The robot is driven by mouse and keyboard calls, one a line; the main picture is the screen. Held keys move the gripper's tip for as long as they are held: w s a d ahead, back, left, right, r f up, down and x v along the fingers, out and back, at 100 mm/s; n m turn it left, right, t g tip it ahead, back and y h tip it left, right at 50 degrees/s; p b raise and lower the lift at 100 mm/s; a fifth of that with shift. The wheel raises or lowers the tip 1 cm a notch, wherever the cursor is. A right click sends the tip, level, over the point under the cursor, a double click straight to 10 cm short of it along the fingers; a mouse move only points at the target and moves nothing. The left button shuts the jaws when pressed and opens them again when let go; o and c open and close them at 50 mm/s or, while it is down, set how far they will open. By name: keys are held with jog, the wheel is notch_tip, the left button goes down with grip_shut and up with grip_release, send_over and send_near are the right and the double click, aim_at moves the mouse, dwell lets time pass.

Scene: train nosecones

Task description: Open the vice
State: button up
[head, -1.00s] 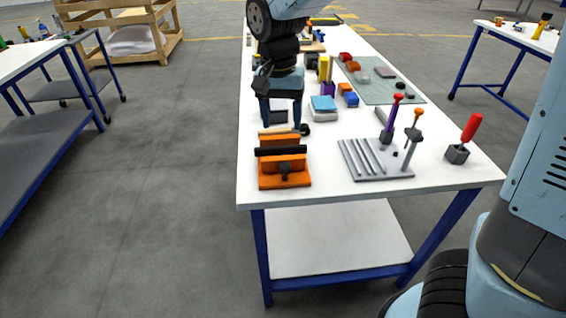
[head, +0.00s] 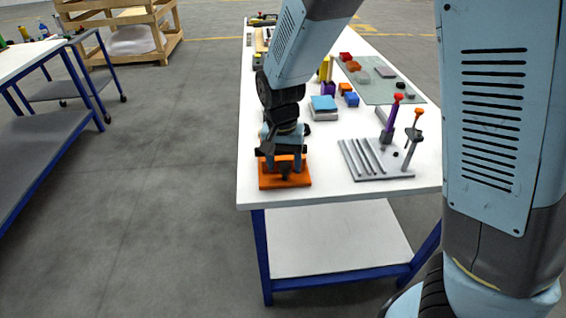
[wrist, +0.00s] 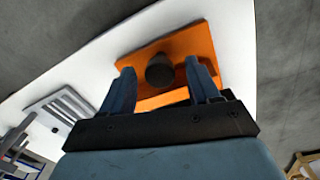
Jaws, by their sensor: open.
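The orange vice (head: 284,184) stands near the front left corner of the white table, its upper part largely hidden by my arm in the head view. My gripper (head: 284,168) is over it, pointing down. In the wrist view, my gripper (wrist: 160,72) is open, with one blue finger on each side of the vice's dark round knob (wrist: 159,70). The vice's orange body (wrist: 196,42) spreads beyond the fingers. There seems to be a gap between each finger and the knob; contact cannot be told.
A grey slotted rack (head: 368,162) with upright tools stands to the vice's right; it also shows in the wrist view (wrist: 62,106). A blue-topped block (head: 323,104) and a green mat (head: 385,88) lie farther back. Bare white tabletop (head: 325,150) separates vice and rack.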

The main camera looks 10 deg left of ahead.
jog(key=shift+f, duration=0.2)
jog(key=c, duration=1)
jog(key=shift+a, duration=0.1)
jog(key=shift+c, duration=0.2)
